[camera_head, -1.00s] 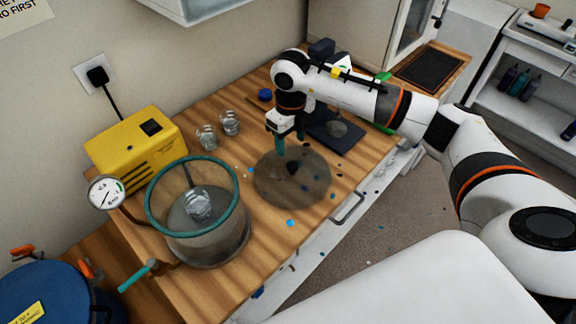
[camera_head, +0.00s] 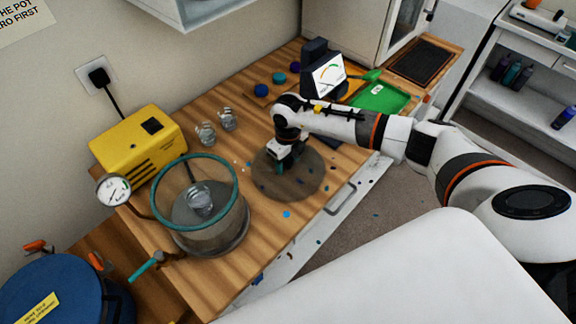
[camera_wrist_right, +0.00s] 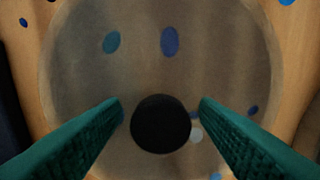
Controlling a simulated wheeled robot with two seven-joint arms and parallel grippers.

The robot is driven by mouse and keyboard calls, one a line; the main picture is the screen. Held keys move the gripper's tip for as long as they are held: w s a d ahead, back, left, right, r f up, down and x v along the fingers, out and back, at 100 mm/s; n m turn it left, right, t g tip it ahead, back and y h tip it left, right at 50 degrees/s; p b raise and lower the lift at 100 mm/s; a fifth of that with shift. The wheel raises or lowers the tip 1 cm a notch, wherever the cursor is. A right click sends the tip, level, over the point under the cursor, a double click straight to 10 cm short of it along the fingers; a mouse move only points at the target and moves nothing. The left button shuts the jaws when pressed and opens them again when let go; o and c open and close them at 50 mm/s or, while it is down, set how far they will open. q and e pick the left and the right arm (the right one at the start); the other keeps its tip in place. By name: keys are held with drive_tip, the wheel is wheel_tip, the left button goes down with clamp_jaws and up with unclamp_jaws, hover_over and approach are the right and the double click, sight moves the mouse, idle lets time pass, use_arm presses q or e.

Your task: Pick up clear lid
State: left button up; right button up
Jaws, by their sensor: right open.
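The clear lid (camera_head: 304,184) is a round, see-through, brownish disc lying flat on the wooden bench. In the right wrist view the lid (camera_wrist_right: 85,70) fills most of the picture, with its round black knob (camera_wrist_right: 160,124) low in the middle. My right gripper (camera_head: 280,167) is low over the lid. In the wrist view its teal fingers (camera_wrist_right: 161,104) are open, one on each side of the knob, with gaps between. In the head view the gripper hides the knob. My left gripper is not in view.
A clear chamber with a teal rim (camera_head: 153,188) and a cup inside stands left of the lid. Two clear cups (camera_head: 228,119) stand behind, beside a yellow pump (camera_head: 130,150). A lit display (camera_head: 328,74) and green tray (camera_head: 380,97) are beyond my arm. Coloured specks surround the lid.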

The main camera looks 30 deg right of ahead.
clamp_jaws()
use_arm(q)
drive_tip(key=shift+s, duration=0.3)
use_arm(e)
drive_tip(key=shift+r, duration=0.1)
